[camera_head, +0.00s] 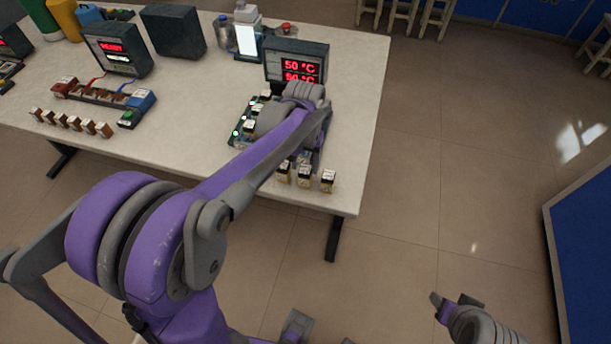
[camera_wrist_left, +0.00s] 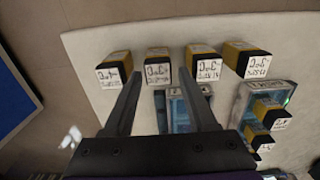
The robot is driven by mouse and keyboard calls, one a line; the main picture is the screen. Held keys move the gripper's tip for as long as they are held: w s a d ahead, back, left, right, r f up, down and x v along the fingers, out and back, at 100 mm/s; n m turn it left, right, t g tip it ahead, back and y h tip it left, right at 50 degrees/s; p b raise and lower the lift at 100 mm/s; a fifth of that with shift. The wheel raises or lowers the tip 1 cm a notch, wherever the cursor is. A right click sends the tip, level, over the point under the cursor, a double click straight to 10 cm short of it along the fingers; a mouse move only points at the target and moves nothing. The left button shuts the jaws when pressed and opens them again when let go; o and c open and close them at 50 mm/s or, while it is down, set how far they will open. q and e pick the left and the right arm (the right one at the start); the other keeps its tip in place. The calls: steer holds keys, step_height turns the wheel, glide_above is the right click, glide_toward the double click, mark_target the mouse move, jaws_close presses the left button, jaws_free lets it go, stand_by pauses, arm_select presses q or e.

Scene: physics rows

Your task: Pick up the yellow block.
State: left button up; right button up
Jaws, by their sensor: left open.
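Several black-and-yellow blocks with white lettered faces stand in a row near the table's front right edge; one yellow block (camera_head: 328,181) is at the row's right end. In the left wrist view the row crosses the top, and one block (camera_wrist_left: 157,66) shows between the fingertips of my left gripper (camera_wrist_left: 158,77). This gripper is open, its fingers apart and nothing visibly clamped; how close they are to the block in depth I cannot tell. In the head view my arm partly hides the row. My right gripper (camera_head: 453,301) is low at the lower right, away from the table.
More yellow-and-black blocks (camera_wrist_left: 270,112) sit on a circuit board (camera_head: 238,131) beside the row. A display reading 50 °C (camera_head: 297,62) stands behind on the white table (camera_head: 195,145). Brown blocks (camera_head: 70,122) stand at the left.

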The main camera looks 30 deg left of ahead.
mark_target(305, 169)
arm_select(q)
step_height(305, 169, down, 4)
steer(key=shift+s+d, duration=0.1)
steer(key=shift+d, duration=0.05)
jaws_close()
